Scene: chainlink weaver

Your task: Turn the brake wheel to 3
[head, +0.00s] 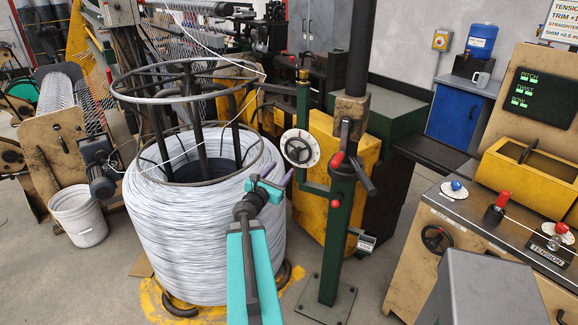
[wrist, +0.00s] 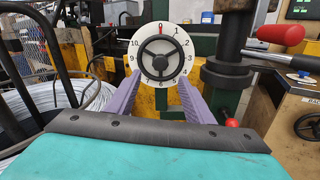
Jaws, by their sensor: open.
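The brake wheel (head: 299,148) is a black three-spoked handwheel on a round white numbered dial. It is mounted on the green post's side bracket. In the wrist view the wheel (wrist: 160,53) faces me near the top centre, with a red mark at the top of the dial and numbers around the rim. My gripper (wrist: 160,88) is open and empty, its two purple fingers spread below and either side of the wheel in the picture. In the head view my gripper (head: 279,182) is in front of and below the wheel, apparently apart from it.
A large wire coil (head: 205,230) stands left of my arm. The green post (head: 338,240) carries red-knobbed levers (head: 337,160) right of the wheel. A yellow cabinet (head: 342,165) is behind it. A console (head: 470,230) stands at the right, with open floor between.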

